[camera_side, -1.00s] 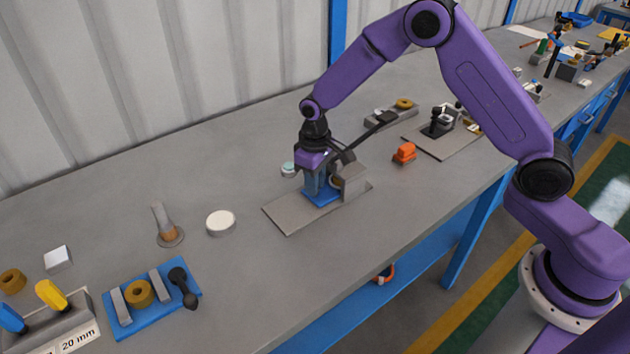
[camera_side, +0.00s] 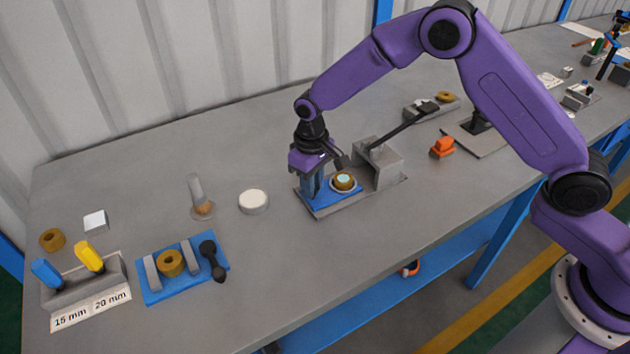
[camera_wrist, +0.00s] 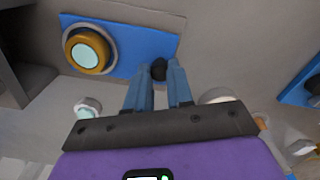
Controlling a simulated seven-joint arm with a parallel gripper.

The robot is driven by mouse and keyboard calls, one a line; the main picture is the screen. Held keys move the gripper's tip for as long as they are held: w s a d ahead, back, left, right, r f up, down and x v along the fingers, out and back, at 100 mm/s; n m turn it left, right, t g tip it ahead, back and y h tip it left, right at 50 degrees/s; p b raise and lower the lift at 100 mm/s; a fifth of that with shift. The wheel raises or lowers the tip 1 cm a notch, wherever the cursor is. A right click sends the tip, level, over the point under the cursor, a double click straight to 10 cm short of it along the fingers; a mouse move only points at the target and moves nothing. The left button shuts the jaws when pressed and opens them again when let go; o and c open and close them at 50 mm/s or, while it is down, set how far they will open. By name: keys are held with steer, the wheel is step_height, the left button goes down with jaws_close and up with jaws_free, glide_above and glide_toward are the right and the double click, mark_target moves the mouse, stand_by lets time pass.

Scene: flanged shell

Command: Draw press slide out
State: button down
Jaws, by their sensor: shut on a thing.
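The press is a grey block (camera_side: 378,165) with a long dark lever (camera_side: 405,128), on a grey base plate (camera_side: 392,187). Its blue slide (camera_side: 322,194) lies out on the plate, left of the block. A brass-coloured flanged ring with a pale teal top (camera_side: 343,181) sits on the slide, clear of the block; it also shows in the wrist view (camera_wrist: 88,50). My gripper (camera_side: 313,197) is at the slide's left end. In the wrist view my fingers (camera_wrist: 159,78) are shut on the slide's black knob (camera_wrist: 158,69). The knob is hidden in the side view.
A white disc (camera_side: 254,201) and an upright post (camera_side: 198,195) stand left of the press. A blue tray (camera_side: 153,290) and a tool rack (camera_side: 90,285) are farther left. An orange part (camera_side: 443,147) lies right. A small teal-topped part (camera_wrist: 88,106) shows in the wrist view.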

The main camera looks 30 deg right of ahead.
steer(key=c, duration=1)
jaws_free()
steer(key=shift+a, duration=0.4)
steer(key=shift+d, duration=0.1)
steer(key=shift+r, duration=0.1)
step_height(320, 180, up, 17)
steer(key=shift+r, duration=0.15)
steer(key=shift+s, duration=0.15)
steer(key=s+d+n, duration=0.2)
steer(key=s+d, duration=0.4)
steer(key=s, duration=0.5)
steer(key=s+d+f+n, duration=0.1)
steer(key=s+d+n, duration=0.2)
steer(key=s, duration=0.9)
steer(key=s+d+n, duration=0.3)
steer(key=s+d, duration=0.6)
steer(key=s, duration=0.2)
steer(key=shift+s+d+f, duration=0.2)
steer(key=shift+d+f, duration=0.2)
